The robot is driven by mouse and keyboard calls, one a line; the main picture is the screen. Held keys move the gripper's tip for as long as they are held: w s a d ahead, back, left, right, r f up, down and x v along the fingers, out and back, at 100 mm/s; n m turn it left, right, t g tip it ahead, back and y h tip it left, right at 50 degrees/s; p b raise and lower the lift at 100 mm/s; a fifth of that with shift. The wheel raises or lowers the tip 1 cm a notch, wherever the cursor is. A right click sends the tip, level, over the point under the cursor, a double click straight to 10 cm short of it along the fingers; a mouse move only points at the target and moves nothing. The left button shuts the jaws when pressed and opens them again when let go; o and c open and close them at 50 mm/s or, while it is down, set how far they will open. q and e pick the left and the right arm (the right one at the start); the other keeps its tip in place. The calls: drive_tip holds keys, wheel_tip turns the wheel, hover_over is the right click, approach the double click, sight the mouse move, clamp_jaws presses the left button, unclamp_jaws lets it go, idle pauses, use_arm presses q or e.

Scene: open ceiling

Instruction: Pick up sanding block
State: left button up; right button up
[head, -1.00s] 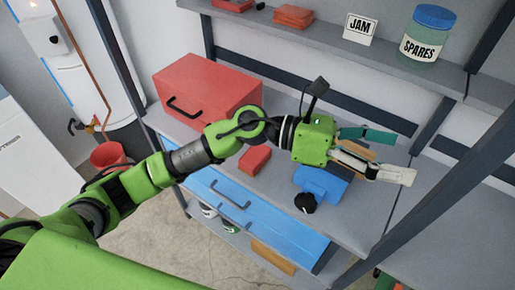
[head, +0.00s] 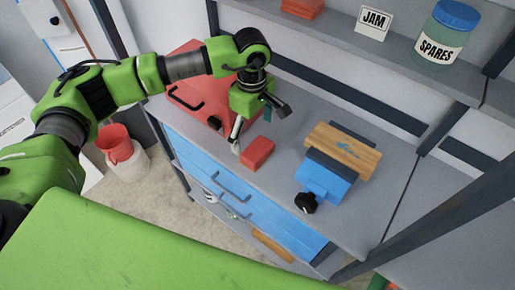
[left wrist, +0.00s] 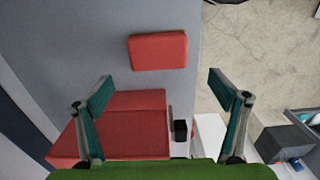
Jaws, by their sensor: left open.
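A small red block (head: 257,152), which looks like the sanding block, lies on the grey bench between the red toolbox and the blue vise. It also shows in the left wrist view (left wrist: 157,51), beyond the fingertips and between their lines. My left gripper (head: 251,122) is open and empty, pointing down just above and behind the block, beside the toolbox. In the left wrist view, its two teal-padded fingers (left wrist: 160,82) are wide apart and the block is clear of both. My right gripper is not in view.
The red toolbox (head: 190,93) stands close to my left gripper. A blue vise (head: 325,180) holding a wooden board (head: 343,150) is to the right. A shelf with a JAM sign (head: 374,20) and SPARES jar (head: 443,35) is above. Blue drawers (head: 235,190) are below the bench.

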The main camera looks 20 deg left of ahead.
sight(255, 147)
use_arm(q)
wheel_tip(255, 147, down, 3)
drive_tip(key=shift+r+p, duration=0.2)
drive_tip(key=shift+p, duration=0.1)
drive_tip(key=shift+d+f+p, duration=0.1)
drive_tip(key=shift+f+p, duration=0.15)
drive_tip(key=shift+p, duration=0.1)
wheel_tip(255, 147, down, 4)
drive_tip(key=shift+d+r+p, duration=0.1)
drive_tip(key=shift+r+p, duration=0.1)
drive_tip(key=shift+p, duration=0.85)
drive_tip(key=shift+w+f, duration=0.1)
drive_tip(key=shift+f, duration=0.45)
drive_tip(key=c, duration=1.3)
